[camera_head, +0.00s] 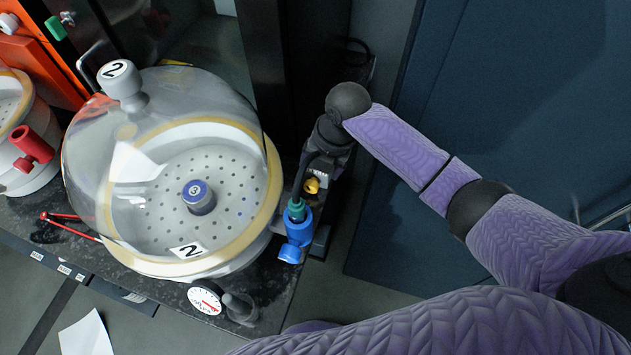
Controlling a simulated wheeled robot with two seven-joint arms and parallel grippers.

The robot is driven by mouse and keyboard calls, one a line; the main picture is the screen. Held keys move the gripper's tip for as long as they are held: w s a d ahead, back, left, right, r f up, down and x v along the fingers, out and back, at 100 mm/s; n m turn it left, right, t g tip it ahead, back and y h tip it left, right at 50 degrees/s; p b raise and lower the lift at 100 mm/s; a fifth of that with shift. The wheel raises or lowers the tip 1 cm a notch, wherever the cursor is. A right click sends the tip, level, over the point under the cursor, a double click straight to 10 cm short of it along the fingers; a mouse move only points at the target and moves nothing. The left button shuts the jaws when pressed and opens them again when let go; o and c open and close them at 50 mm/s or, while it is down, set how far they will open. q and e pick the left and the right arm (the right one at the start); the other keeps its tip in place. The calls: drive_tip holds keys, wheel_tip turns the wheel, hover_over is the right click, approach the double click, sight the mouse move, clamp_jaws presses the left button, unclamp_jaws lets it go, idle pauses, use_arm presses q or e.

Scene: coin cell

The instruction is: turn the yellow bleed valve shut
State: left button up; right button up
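The yellow bleed valve (312,185) shows as a small yellow piece just right of the glass dome, above a green fitting and a blue valve. My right arm comes in from the right, and its dark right gripper (307,184) reaches down over the yellow valve. The gripper's fingers are dark against dark parts and partly cover the valve. I cannot tell whether they touch it or how far they are apart. My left gripper is not in view.
A clear dome (150,110) marked 2 covers a perforated plate holding a blue-topped cylinder (198,197). The blue valve (297,235) and green fitting (296,209) sit close by the gripper. A gauge (205,300) is in front. A red handle (33,148) is far left.

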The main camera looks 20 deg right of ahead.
sight(313, 182)
drive_tip(key=b+x, duration=0.2)
drive_tip(key=x, duration=0.4)
drive_tip(key=shift+f, duration=0.3)
drive_tip(key=shift+w+a+f+b, duration=0.1)
drive_tip(key=shift+w+f+b, duration=0.05)
drive_tip(key=shift+f+b, duration=0.35)
drive_tip(key=shift+c, duration=0.2)
clamp_jaws()
